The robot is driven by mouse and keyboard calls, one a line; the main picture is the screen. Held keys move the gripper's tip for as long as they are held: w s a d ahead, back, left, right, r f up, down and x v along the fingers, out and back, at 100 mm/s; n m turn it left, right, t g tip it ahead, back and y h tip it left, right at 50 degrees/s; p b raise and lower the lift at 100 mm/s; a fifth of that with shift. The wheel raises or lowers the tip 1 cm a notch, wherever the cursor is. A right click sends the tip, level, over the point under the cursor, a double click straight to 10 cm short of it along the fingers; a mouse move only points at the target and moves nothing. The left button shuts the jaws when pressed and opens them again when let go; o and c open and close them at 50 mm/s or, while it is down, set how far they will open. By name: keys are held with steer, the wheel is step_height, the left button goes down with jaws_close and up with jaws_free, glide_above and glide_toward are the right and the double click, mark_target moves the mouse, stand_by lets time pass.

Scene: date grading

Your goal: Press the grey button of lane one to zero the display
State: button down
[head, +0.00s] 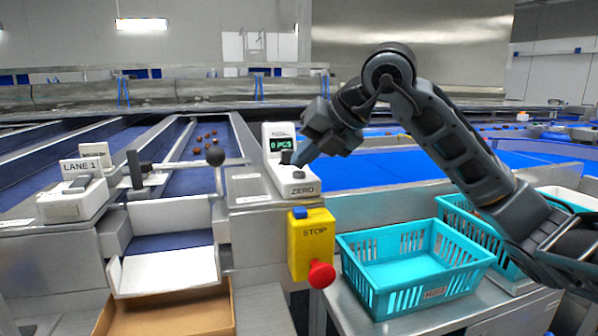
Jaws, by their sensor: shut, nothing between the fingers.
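The white counter unit (279,131) stands on the metal ledge at the middle. Its small display (281,144) shows green characters that look like "0 PCS". Its sloped front is marked "ZERO" (302,190), with a small grey button (299,175) above the word. My gripper (291,160) is shut and empty, pointing down and left in front of the display. Its tips are just above or at the button; I cannot tell whether they touch. A white box with a grey top piece (76,185) stands at the left by the "LANE 1" sign (80,167).
A yellow stop box (313,240) with a red knob (321,274) hangs below the counter. Turquoise crates (412,292) sit at the lower right. Several dates (206,137) lie on the blue lane.

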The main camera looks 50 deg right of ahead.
mark_target(303, 172)
stand_by(0.6)
steer(key=shift+r+p, duration=0.3)
steer(key=shift+r, duration=0.5)
steer(key=shift+r+p, duration=1.25)
steer(key=shift+r, duration=1.25)
steer(key=shift+a, duration=0.1)
